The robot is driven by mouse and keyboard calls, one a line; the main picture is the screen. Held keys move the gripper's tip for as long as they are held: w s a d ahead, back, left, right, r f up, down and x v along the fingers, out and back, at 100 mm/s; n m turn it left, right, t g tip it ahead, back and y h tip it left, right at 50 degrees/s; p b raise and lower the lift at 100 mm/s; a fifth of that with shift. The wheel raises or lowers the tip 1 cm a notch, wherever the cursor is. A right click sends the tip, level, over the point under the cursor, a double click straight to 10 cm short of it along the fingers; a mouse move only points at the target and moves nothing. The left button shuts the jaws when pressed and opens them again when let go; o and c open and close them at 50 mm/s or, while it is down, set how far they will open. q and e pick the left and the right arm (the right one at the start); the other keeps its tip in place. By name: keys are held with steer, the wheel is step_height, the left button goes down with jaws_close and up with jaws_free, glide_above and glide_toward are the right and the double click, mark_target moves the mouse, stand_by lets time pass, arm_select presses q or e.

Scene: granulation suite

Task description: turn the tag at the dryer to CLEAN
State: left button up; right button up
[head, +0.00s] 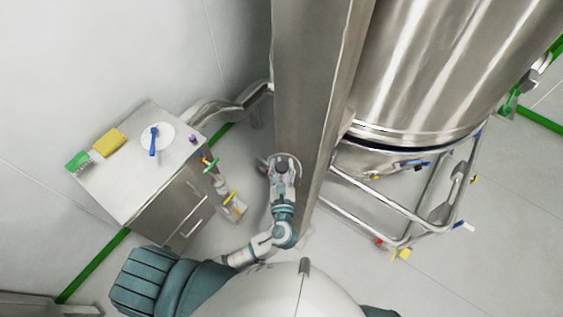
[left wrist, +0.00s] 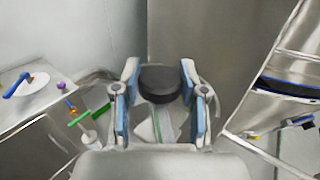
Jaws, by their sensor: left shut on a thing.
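My left gripper (head: 283,165) is at the face of the tall steel column (head: 312,80) beside the dryer's large steel vessel (head: 440,60). It is shut on a black round knob (left wrist: 160,83), which sits between the blue-padded fingers in the left wrist view. A pale round rim shows around the fingers in the head view. No CLEAN lettering or tag face can be read; the gripper covers part of this spot. My right gripper is not in view.
A steel cabinet (head: 150,205) stands at left, with a white plate (head: 157,137), a blue scoop-like tool (head: 153,142), a yellow block (head: 109,142) and a green item (head: 77,161) on top. A tubular wheeled frame (head: 380,205) stands under the vessel at right.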

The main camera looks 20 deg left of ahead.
arm_select(q)
steer(key=n+g+y, duration=0.2)
steer(key=n+y, duration=0.1)
steer(key=y, duration=0.1)
steer(key=n+g+y, duration=0.2)
steer(key=y, duration=0.1)
steer(key=shift+w+d+r+n+g+y+p, duration=0.1)
steer(key=shift+n+g+y+p, duration=0.2)
steer(key=shift+n+y+p, duration=0.1)
steer(key=o, duration=1.1)
steer(key=shift+o, duration=0.3)
steer(key=shift+w, duration=0.1)
step_height(320, 180, up, 10)
steer(key=shift+f, duration=0.1)
